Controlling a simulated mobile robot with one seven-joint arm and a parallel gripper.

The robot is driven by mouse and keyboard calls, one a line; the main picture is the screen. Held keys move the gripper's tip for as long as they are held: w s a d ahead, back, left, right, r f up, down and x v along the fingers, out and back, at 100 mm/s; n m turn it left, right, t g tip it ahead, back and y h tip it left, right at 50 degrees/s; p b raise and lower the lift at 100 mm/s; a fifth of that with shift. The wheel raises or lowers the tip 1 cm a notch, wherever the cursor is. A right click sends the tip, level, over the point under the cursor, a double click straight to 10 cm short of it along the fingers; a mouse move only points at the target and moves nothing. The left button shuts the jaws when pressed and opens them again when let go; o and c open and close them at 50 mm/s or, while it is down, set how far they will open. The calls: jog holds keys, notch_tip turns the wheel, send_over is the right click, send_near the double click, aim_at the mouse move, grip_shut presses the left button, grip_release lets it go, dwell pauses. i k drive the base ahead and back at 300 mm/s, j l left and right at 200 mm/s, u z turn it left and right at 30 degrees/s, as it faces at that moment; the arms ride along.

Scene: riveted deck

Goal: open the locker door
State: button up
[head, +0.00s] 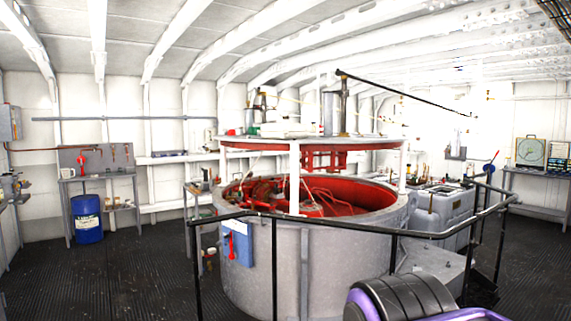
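No locker or locker door can be made out for certain in the head view. A grey box (10,122) hangs on the wall at the far left edge, partly cut off; I cannot tell whether it has a door. A small blue box (237,245) with a red lever is on the front of the large round tank; I cannot tell whether it opens. My gripper is not in view. A black ribbed part with purple trim at the bottom right looks like part of my own body.
The large grey round tank (262,270) fills the middle, with a black railing (335,229) in front. A blue drum (88,222) stands under a workbench (98,175) at the left. Dark ribbed floor (110,280) is clear at front left. A screen (530,152) stands at the right.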

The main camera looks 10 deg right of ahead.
aim_at(394, 159)
jog(key=z, duration=1.1)
jog(key=i+l+z, duration=0.35)
jog(key=l, duration=0.15)
jog(key=i+l+z, duration=0.65)
jog(key=i, duration=0.2)
jog(key=i+l+z, duration=0.3)
jog(key=i, duration=0.2)
jog(key=i+u, duration=0.1)
jog(key=i, duration=2.3)
jog(key=i+u, duration=0.2)
jog(key=i, duration=1)
jog(key=i+l+u, duration=0.2)
jog(key=i, duration=0.95)
jog(key=i+j, duration=0.05)
jog(key=j, duration=0.05)
